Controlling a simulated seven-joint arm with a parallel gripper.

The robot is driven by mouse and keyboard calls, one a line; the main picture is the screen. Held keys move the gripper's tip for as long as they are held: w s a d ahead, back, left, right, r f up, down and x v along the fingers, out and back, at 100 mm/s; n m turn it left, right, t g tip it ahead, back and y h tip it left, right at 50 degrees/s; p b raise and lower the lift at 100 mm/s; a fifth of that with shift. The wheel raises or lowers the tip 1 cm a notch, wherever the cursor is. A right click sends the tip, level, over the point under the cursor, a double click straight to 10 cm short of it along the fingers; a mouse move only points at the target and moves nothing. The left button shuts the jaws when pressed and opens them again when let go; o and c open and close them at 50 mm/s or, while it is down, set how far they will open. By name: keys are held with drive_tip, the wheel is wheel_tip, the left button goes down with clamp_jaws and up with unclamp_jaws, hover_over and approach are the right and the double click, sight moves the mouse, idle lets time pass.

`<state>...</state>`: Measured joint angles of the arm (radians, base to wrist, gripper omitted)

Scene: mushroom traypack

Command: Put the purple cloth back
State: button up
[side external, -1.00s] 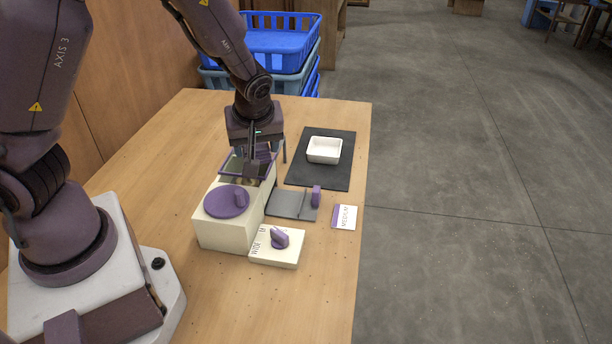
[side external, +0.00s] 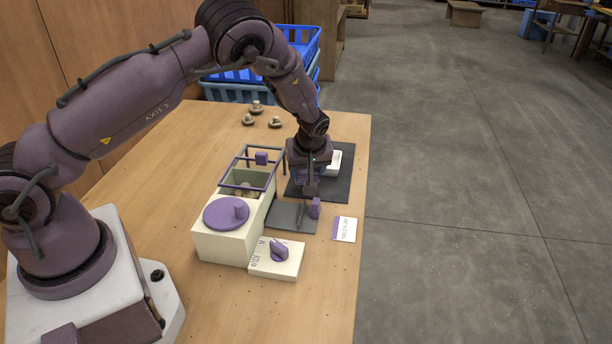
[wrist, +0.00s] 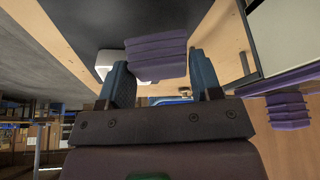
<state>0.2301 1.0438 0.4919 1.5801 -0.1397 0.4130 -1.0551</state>
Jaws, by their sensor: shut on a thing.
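Nothing in view is clearly a loose purple cloth. A purple ribbed block (side external: 315,208) stands at the grey plate (side external: 289,217) beside the cream box. In the wrist view the purple ribbed block (wrist: 157,57) sits between my fingers. My gripper (side external: 311,191) points down beside the plate and is shut on this block, though the contact is partly hidden. The cream box (side external: 227,245) has a purple round dial (side external: 227,212) and an open bin behind it. A purple-edged frame with a second purple block (side external: 261,158) stands over the bin; that block also shows in the wrist view (wrist: 288,108).
A white tray (side external: 335,161) sits on a black mat (side external: 341,188) behind my gripper. Several mushrooms (side external: 256,106) stand at the back. A "MEDIUM" card (side external: 344,229) and a small knob panel (side external: 277,262) lie nearer. Blue crates (side external: 300,60) are beyond the table.

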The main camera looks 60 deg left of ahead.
drive_tip(key=shift+s+f, duration=0.1)
drive_tip(key=shift+f, duration=1.15)
drive_tip(key=shift+f, duration=0.2)
drive_tip(key=o, duration=0.8)
drive_tip(key=shift+r, duration=0.15)
drive_tip(key=s+d+r+m+h, duration=0.1)
drive_tip(key=s+d+r, duration=0.2)
drive_tip(key=r, duration=0.7)
drive_tip(key=s+d+r+m+h, duration=0.15)
drive_tip(key=s+d+r, duration=0.25)
drive_tip(key=r, duration=0.6)
drive_tip(key=s+d+r+m+t, duration=0.1)
drive_tip(key=s+r+m, duration=0.2)
drive_tip(key=s, duration=0.4)
drive_tip(key=s+d+r+m+t+h, duration=0.1)
drive_tip(key=s+d+r+m, duration=0.1)
drive_tip(key=s+r+m, duration=0.2)
drive_tip(key=s+d+r+m+t, duration=0.1)
drive_tip(key=s+r+m, duration=0.3)
drive_tip(key=s, duration=0.5)
drive_tip(key=shift+s+d+r+t+h, duration=0.1)
drive_tip(key=shift+s+r+t+h, duration=0.1)
drive_tip(key=shift+r, duration=0.3)
drive_tip(key=shift+s+d+r+t+h, duration=0.1)
drive_tip(key=shift+s+r+t+h, duration=0.1)
drive_tip(key=shift+r, duration=0.3)
